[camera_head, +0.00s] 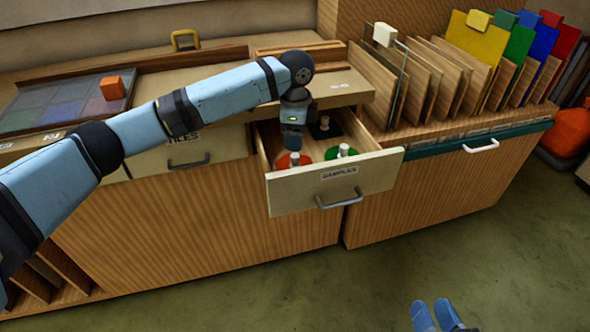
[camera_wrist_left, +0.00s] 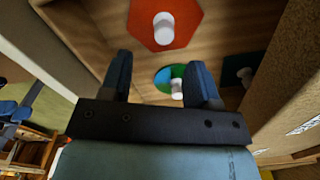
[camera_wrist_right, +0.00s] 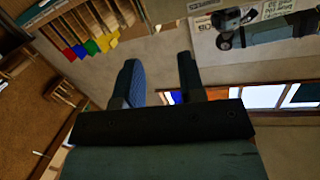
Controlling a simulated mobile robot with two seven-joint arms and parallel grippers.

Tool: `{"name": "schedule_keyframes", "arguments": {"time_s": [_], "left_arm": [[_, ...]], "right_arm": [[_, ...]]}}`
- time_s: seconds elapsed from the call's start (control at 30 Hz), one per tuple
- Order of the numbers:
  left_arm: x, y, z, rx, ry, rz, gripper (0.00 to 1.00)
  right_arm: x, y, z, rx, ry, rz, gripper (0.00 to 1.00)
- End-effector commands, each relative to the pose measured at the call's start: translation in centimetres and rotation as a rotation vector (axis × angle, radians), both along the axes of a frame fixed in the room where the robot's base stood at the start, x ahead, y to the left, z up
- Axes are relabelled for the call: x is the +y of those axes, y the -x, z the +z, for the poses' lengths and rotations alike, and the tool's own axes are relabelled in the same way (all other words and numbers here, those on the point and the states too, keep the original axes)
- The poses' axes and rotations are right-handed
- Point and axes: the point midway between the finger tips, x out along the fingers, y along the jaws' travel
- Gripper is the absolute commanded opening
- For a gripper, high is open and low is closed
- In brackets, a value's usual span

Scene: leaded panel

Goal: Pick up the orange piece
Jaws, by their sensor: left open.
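The orange piece (camera_head: 281,164) is a flat orange-red plate with a white knob, lying in the open drawer (camera_head: 290,195). In the left wrist view the orange piece (camera_wrist_left: 150,38) looks many-sided and lies beyond my fingertips. My left gripper (camera_head: 293,142) points down into the drawer above it and partly covers it. In the left wrist view its fingers (camera_wrist_left: 161,75) are apart, with no piece held. My right gripper (camera_head: 434,316) is at the bottom edge, away from the drawer. In the right wrist view its fingers (camera_wrist_right: 160,80) are apart and empty.
A green piece (camera_head: 333,153) and a dark piece (camera_head: 318,132), both with white knobs, share the drawer. An orange block (camera_head: 112,88) sits on the glass panel (camera_head: 60,105) at left. A rack of boards and coloured folders (camera_head: 470,45) stands at right.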

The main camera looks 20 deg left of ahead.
Motion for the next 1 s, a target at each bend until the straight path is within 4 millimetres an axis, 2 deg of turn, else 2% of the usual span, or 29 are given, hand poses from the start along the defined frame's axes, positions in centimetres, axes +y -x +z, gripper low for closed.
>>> {"name": "schedule_keyframes", "arguments": {"time_s": [0.03, 0.27, 0.53, 0.67, 0.87, 1.0], "left_arm": [[0.0, 0.0, -0.9, 0.000, -0.001, 0.000, 0.56], [0.1, -0.1, -2.5, -0.001, 0.000, 0.001, 0.56], [0.4, -0.4, -6.4, -0.001, 0.000, 0.000, 0.56], [0.3, -0.4, -7.0, -0.002, 0.001, -0.001, 0.56], [0.3, -0.4, -7.0, -0.002, 0.001, 0.000, 0.56], [0.4, -0.4, -7.0, -0.002, 0.001, 0.000, 0.26]], "right_arm": [[0.1, -0.1, 0.2, -0.017, -0.009, 0.004, 0.36], [0.6, -0.2, 1.1, -0.062, -0.038, 0.014, 0.36], [1.7, 0.0, 4.6, -0.218, -0.139, 0.049, 0.36], [1.9, 0.1, 5.4, -0.245, -0.158, 0.054, 0.36], [1.9, 0.1, 5.5, -0.246, -0.159, 0.055, 0.36], [1.9, 0.1, 5.5, -0.246, -0.159, 0.055, 0.36]]}}
